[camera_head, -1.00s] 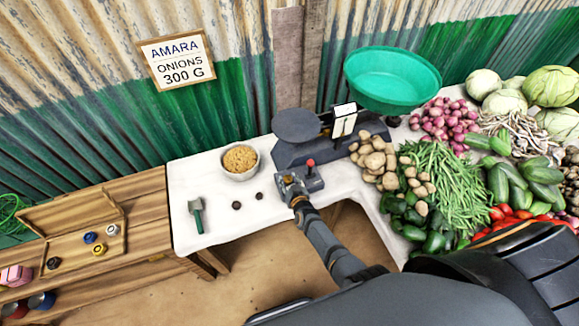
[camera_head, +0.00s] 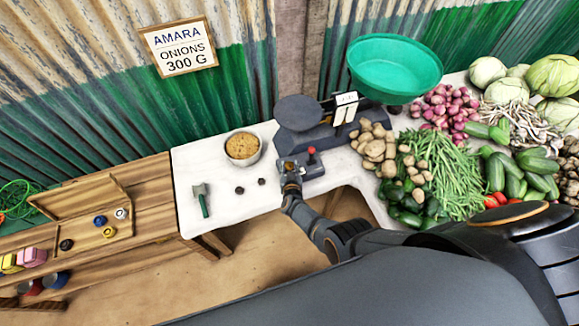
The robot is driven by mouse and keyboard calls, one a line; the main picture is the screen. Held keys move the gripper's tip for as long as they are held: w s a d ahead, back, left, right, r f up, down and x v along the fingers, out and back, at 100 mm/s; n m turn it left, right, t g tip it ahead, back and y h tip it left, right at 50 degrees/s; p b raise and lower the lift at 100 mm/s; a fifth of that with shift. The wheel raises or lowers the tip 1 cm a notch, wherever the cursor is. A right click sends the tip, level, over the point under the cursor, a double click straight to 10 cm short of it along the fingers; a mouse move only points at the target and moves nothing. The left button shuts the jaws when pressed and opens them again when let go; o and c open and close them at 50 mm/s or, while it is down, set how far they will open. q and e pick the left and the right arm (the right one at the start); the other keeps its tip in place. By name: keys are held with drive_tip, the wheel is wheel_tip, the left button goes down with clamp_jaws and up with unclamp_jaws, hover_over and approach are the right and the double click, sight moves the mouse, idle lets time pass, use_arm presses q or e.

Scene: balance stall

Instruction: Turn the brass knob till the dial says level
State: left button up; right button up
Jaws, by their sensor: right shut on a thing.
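A dark balance (camera_head: 310,141) stands on the white-covered table, with a flat round plate on its left and a green basin (camera_head: 395,66) on its right. A white dial (camera_head: 345,106) stands upright on it; its reading is too small to make out. My right gripper (camera_head: 290,171) is at the front left of the balance, low beside a lever with a red ball (camera_head: 312,152). It is shut on the brass knob, which its fingers mostly hide. My left gripper is not in view.
A bowl of grain (camera_head: 242,147), a green-handled tool (camera_head: 202,200) and two small dark weights (camera_head: 250,187) lie left of the balance. Potatoes (camera_head: 376,145) and green beans (camera_head: 440,175) crowd its right. A wooden bench (camera_head: 135,198) stands at left.

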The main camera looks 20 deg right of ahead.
drive_tip(key=o, duration=1.2)
drive_tip(key=shift+s+a+r, duration=0.1)
drive_tip(key=shift+s, duration=0.1)
drive_tip(key=shift+c, duration=0.2)
drive_tip(key=shift+w, duration=0.1)
